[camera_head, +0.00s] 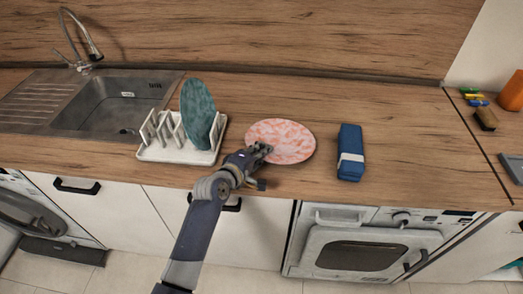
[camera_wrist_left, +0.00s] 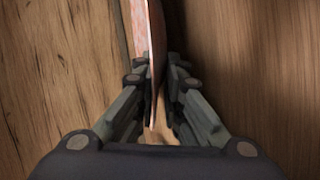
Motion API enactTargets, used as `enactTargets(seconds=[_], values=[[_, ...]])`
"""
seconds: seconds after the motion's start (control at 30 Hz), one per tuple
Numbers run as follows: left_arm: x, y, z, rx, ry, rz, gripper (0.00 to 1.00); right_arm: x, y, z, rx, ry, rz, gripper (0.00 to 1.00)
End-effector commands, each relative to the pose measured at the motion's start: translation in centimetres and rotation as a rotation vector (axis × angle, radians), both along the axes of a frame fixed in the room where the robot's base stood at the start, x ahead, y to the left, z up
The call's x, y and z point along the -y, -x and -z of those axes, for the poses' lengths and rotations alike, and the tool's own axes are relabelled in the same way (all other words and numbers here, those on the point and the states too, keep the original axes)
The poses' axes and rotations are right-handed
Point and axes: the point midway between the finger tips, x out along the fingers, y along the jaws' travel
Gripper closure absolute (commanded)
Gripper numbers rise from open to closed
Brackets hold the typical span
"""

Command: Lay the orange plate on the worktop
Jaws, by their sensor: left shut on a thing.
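The orange plate (camera_head: 285,139), mottled pale orange-pink, is over the worktop (camera_head: 390,115), right of the dish rack. Its face shows upward in the head view. I cannot tell whether it rests fully on the wood or is slightly raised. My left gripper (camera_head: 261,150) is shut on the plate's near left edge. In the left wrist view the plate (camera_wrist_left: 147,35) appears edge-on between the fingers of the left gripper (camera_wrist_left: 155,80). The fingers hide a small part of the rim. My right gripper is not in view.
A white dish rack (camera_head: 179,154) holding a teal plate (camera_head: 198,113) stands at left, beside the sink (camera_head: 110,104). A blue case (camera_head: 350,153) with a pale band lies right of the orange plate. Clear wood lies behind it and further right.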

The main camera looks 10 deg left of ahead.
Motion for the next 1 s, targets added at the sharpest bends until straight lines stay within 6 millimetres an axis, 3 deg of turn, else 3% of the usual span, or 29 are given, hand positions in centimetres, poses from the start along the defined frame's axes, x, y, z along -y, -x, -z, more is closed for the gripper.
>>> enactTargets(seconds=[1.0], values=[[0.0, 0.3, 2.0, -0.013, -0.007, 0.003, 1.00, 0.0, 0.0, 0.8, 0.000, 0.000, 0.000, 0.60]])
